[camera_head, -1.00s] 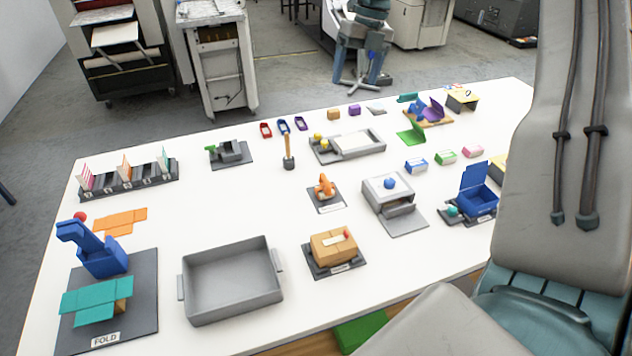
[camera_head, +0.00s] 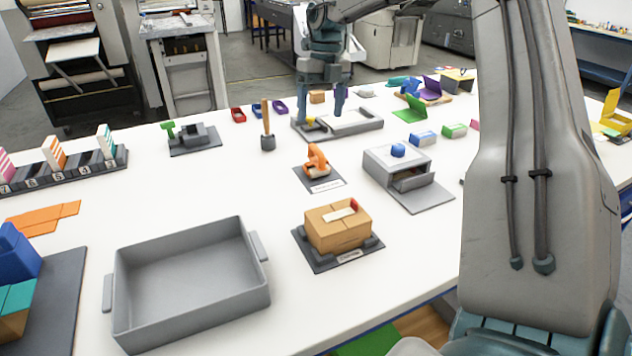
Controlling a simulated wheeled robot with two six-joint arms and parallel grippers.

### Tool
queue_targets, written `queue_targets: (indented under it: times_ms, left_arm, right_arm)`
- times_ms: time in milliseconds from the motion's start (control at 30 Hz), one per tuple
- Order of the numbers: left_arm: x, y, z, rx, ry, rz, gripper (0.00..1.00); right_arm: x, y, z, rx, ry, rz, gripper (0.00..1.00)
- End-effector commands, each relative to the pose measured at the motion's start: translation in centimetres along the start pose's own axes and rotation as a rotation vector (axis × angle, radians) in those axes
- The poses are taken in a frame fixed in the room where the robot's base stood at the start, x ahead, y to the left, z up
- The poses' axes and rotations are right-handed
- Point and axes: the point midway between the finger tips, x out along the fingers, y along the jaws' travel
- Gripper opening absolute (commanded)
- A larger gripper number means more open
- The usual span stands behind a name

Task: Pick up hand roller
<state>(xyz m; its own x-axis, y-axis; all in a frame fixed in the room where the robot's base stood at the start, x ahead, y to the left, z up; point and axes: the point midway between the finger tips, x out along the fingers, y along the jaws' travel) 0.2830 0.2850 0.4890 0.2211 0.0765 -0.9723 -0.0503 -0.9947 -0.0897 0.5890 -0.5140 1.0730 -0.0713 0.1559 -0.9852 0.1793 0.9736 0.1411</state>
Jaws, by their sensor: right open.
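My right gripper (camera_head: 321,112) points down over the left part of a long grey tray (camera_head: 371,128) towards the back of the table. Its two fingers are spread apart with nothing visible between them. A small yellow piece (camera_head: 309,122) shows at the tray's left end, close below the left finger. It may be part of the hand roller, but it is too small and too covered to tell. An upright tool with a wooden handle (camera_head: 266,118) and dark grey foot stands left of the tray, apart from the gripper. My left gripper is not in view.
A large empty grey bin (camera_head: 190,280) stands at the front. A brown box (camera_head: 338,232), an orange dispenser (camera_head: 317,160) and a grey box with a drawer (camera_head: 400,168) stand in the middle. Free white table lies between them.

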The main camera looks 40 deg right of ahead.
Motion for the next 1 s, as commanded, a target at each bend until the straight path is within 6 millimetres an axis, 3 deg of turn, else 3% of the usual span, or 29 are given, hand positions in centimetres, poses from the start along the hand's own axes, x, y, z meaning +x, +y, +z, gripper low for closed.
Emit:
queue_targets:
  times_ms: [33, 267, 500, 667, 1000]
  left_arm:
    - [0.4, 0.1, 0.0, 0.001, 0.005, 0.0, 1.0]
    - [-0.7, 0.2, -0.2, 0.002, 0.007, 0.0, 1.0]
    - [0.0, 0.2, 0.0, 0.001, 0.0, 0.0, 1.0]
    - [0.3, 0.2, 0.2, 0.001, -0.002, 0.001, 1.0]
    - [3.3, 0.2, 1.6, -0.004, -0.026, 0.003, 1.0]
  right_arm:
    - [1.4, -0.2, 0.2, 0.0, -0.001, 0.0, 0.79]
    - [2.9, -0.3, 0.2, 0.0, 0.001, 0.001, 0.79]
    - [6.5, -0.3, 0.2, 0.0, 0.003, 0.0, 0.79]
    - [7.6, -0.3, 0.2, 0.0, 0.001, 0.0, 0.79]
    - [12.1, -0.4, 0.6, 0.0, 0.001, 0.0, 0.79]
